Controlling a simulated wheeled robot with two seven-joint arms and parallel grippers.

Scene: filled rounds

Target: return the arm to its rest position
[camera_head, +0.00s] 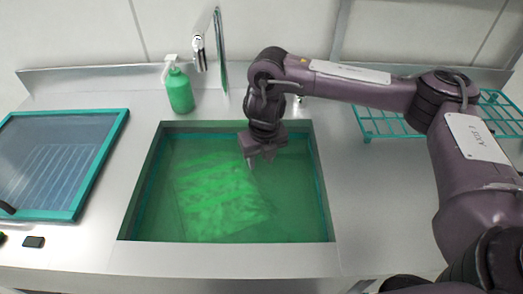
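My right arm comes in from the right and reaches across the counter over the sink. Its gripper (258,161) points down above the back right part of the sink (135,214). I cannot tell whether its fingers are apart or closed, and nothing clearly shows held in it. The sink holds green-tinted water with a brighter green, streaky patch (215,200) in its middle. My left gripper is not in view; a small dark piece at the left edge is too cut off to tell.
A green soap bottle (180,92) with a white pump stands behind the sink, beside the metal faucet (220,50). A teal-framed tray or panel (112,150) lies on the left. A teal wire rack (372,124) stands back right, partly behind my arm. A small dark object (34,242) lies front left.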

